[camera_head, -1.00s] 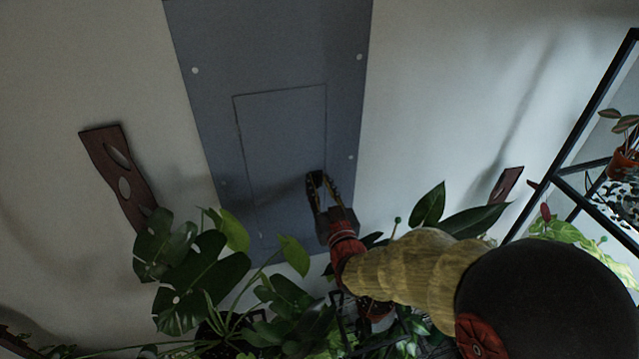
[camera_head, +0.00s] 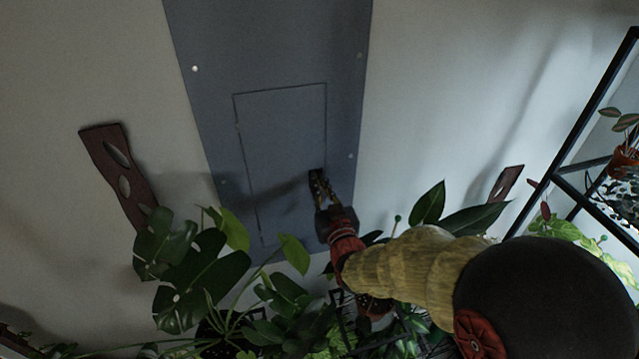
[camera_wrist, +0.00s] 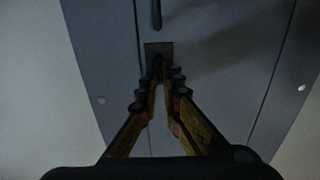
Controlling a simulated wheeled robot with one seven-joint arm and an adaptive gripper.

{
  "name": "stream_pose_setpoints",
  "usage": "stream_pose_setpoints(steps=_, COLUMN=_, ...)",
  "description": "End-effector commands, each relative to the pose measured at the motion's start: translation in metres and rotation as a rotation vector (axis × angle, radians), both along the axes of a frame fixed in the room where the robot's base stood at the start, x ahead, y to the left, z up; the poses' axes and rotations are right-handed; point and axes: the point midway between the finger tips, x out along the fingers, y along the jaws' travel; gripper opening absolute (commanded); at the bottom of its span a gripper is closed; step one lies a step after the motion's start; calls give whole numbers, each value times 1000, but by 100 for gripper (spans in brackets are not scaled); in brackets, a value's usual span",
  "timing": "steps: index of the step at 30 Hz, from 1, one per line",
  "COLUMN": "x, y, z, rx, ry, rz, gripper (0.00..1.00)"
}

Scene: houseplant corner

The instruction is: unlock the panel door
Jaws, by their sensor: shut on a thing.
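The grey panel (camera_head: 275,40) is fixed on the wall, with the outlined rectangular door (camera_head: 280,135) in its lower half. The door looks flush with the panel. My gripper (camera_head: 316,174) is at the door's right edge, low down. In the wrist view my gripper (camera_wrist: 158,62) has its fingertips together at a small dark plate (camera_wrist: 158,47) on the door. The fingers are shut on a small part at this plate, which the fingertips mostly hide. A dark upright bar (camera_wrist: 156,14) shows just above the plate.
Leafy plants (camera_head: 195,265) crowd the space below the panel. A dark wooden piece with holes (camera_head: 120,175) is on the wall at left. A black metal rack (camera_head: 570,130) with potted plants stands at right.

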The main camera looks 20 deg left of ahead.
Motion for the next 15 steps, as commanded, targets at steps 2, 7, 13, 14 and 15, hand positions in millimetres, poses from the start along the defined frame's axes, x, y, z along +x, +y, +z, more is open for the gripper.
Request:
stream_pose_setpoints(steps=2, x=0, y=0, z=0, rx=0, ry=0, rz=0, gripper=0)
stream_pose_setpoints(steps=7, x=0, y=0, z=0, rx=7, ry=3, rz=0, gripper=0)
stream_pose_setpoints(steps=13, x=1, y=-1, z=-3, rx=60, ry=33, rz=0, gripper=0)
stream_pose_setpoints(steps=14, x=1, y=-1, z=-3, rx=71, ry=40, rz=0, gripper=0)
stream_pose_setpoints(steps=15, x=1, y=-1, z=-3, rx=92, ry=52, rz=0, gripper=0)
